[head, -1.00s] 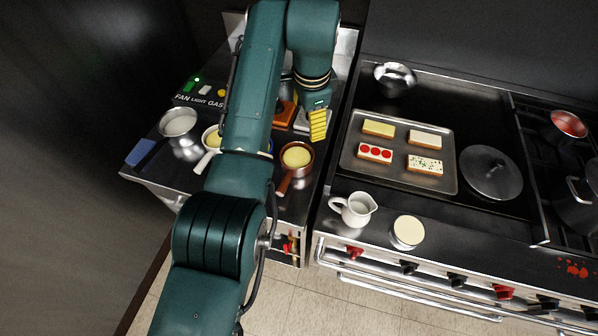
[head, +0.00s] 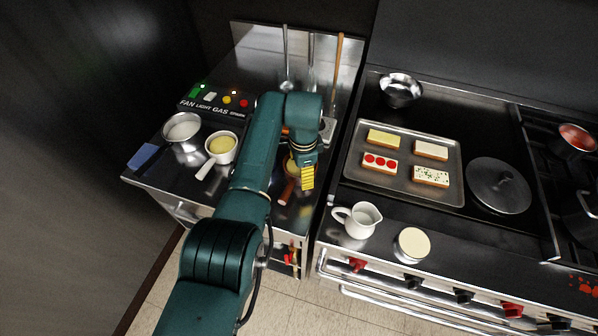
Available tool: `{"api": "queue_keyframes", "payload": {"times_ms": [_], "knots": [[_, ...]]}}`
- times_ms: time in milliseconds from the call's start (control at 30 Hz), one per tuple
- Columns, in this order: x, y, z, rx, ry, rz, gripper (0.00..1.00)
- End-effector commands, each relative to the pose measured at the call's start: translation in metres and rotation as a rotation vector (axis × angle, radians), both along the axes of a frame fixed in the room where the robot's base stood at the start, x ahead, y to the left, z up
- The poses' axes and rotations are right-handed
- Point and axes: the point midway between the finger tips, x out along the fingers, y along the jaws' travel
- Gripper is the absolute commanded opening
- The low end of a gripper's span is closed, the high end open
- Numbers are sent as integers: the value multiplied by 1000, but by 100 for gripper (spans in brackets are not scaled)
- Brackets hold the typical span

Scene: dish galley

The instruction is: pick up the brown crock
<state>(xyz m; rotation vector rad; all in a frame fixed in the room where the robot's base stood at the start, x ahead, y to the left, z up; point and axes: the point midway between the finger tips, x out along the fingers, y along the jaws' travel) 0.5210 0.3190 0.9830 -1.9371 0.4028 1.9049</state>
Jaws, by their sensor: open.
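The brown crock (head: 290,167) is a small round pot with pale yellow contents. It stands on the steel counter left of the stove. Its reddish-brown handle (head: 287,192) points toward the counter's front edge. My gripper (head: 307,178), with yellow-striped fingers, is at the crock's right side and covers part of it in the head view. The gripper is open, with nothing seen in it. I cannot tell from this view whether it touches the crock or how high it is above the counter.
A white handled pot (head: 220,147) and a metal pan (head: 183,128) stand to the left. On the right are a tray (head: 408,192) of topped slices, a white jug (head: 358,220) and a cream-topped round container (head: 412,243). Tall utensils (head: 337,75) stand behind.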

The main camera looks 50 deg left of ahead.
Motion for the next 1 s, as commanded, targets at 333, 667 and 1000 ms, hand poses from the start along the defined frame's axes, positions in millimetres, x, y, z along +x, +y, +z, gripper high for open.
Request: {"api": "queue_keyframes", "payload": {"times_ms": [333, 667, 1000], "knots": [[1, 1, -10, 2, -3, 0, 78], [1, 1, -11, 1, -2, 0, 15], [1, 1, -11, 1, -2, 0, 0]]}}
